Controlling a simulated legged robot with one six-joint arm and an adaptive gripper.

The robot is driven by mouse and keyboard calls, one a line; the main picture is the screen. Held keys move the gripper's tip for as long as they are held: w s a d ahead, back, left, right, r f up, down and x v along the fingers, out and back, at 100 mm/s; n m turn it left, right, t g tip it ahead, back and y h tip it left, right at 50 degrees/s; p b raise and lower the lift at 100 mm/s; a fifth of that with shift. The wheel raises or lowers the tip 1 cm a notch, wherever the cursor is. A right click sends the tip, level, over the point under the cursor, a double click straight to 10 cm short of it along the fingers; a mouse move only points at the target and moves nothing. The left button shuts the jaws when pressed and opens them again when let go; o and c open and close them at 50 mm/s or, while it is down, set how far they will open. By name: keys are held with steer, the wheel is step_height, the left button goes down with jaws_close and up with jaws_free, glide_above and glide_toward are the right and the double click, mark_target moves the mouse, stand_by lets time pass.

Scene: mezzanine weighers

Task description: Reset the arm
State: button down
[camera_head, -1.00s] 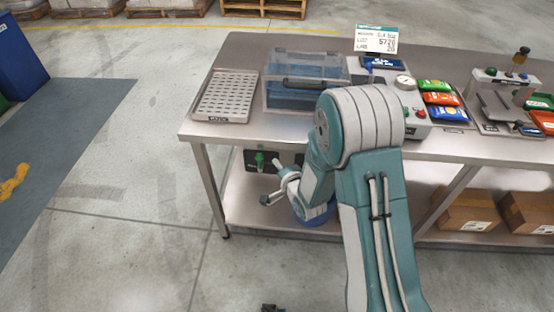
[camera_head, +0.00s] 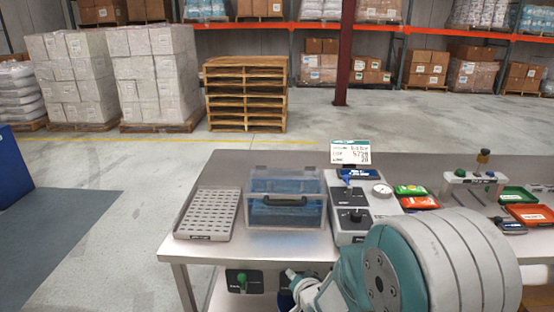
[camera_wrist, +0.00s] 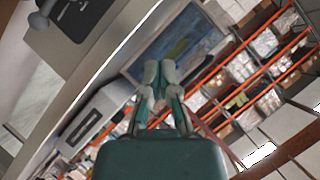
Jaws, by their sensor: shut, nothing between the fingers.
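My arm (camera_head: 440,265) fills the lower right of the head view, folded in front of the steel table (camera_head: 270,245). Part of my wrist (camera_head: 303,288) shows low beside the table's front edge; the fingers are not clear there. In the wrist view my gripper (camera_wrist: 160,72) is shut, its two pale fingertips together with nothing between them. The wrist view is strongly tilted.
On the table are a perforated tray (camera_head: 208,212), a clear-lidded blue bin (camera_head: 287,205), a weigher (camera_head: 350,215) with a display (camera_head: 350,153) and coloured packets (camera_head: 412,190). A panel with a green knob (camera_head: 241,279) hangs below. Open floor lies left.

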steer(key=s+d+r+n+g+h, duration=0.1)
steer(key=s+d+r+h, duration=0.15)
steer(key=d+r, duration=0.35)
steer(key=s+d+r+n+g, duration=0.1)
steer(key=s+r+g, duration=0.1)
steer(key=s, duration=0.6)
steer(key=s+d+r+n+g+h, duration=0.1)
steer(key=s+d+r+n, duration=0.1)
steer(key=s+r, duration=0.3)
steer(key=s+d+r+n+g+h, duration=0.1)
steer(key=s+d+r+g, duration=0.1)
steer(key=s, duration=0.8)
steer(key=shift+s+d+r+n+g, duration=0.25)
steer(key=shift+s+r+n+g, duration=0.05)
steer(key=shift+r, duration=0.6)
steer(key=shift+d, duration=0.15)
